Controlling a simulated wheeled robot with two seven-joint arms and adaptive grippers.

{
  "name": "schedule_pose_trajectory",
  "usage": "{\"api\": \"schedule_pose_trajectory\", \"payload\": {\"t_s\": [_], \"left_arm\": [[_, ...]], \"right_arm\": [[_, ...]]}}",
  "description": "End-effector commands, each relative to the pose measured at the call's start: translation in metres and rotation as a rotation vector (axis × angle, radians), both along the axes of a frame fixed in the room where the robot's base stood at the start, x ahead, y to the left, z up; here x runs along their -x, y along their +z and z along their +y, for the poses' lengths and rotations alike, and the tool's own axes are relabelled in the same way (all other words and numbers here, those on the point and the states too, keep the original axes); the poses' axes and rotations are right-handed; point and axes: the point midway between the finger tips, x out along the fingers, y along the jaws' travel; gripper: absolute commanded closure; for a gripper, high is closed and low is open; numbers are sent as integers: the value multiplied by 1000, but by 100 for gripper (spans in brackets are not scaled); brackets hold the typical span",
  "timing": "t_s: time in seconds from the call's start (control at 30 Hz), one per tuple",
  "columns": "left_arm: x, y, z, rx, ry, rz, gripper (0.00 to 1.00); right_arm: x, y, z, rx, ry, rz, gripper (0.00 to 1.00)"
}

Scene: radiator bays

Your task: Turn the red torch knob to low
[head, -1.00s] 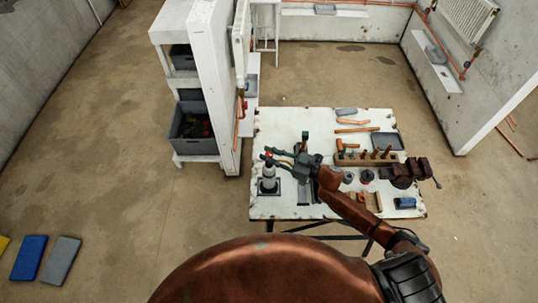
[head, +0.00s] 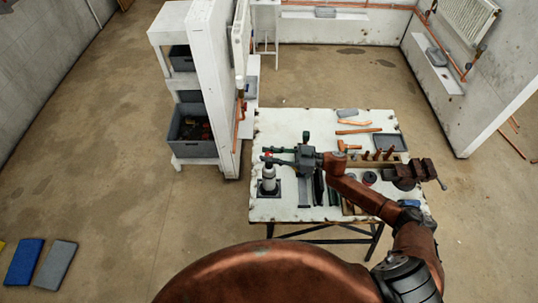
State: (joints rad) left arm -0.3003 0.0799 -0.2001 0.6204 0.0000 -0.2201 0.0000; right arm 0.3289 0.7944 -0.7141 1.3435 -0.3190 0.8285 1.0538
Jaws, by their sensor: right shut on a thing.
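The torch (head: 268,183) is a pale canister standing upright on a dark square pad near the left edge of the white workbench. Its red knob (head: 268,154) is at the top, a small red spot largely hidden by my fingers. My right gripper (head: 269,155) comes in from the right, nearly level, and is shut on the red knob. The knob's setting marks are too small to read. My left gripper is not in view.
The workbench (head: 290,122) also bears copper pipe pieces, a wooden rack (head: 384,158), a grey tray (head: 389,141) and a vise (head: 417,172). A white shelf unit (head: 207,85) with grey bins stands left of it. Open floor lies around.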

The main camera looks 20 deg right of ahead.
Motion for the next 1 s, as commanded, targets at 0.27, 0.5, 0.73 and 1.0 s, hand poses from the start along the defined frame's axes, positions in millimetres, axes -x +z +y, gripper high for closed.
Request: {"api": "schedule_pose_trajectory", "payload": {"t_s": [0.27,0.5,0.73,1.0], "left_arm": [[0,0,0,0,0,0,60],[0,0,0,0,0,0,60],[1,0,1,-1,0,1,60],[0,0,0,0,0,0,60]], "right_arm": [[0,-1,0,1,-1,1,63],[0,0,0,0,-1,0,59],[5,-1,-12,3,-3,1,59],[27,-2,-62,5,-3,2,59]]}}
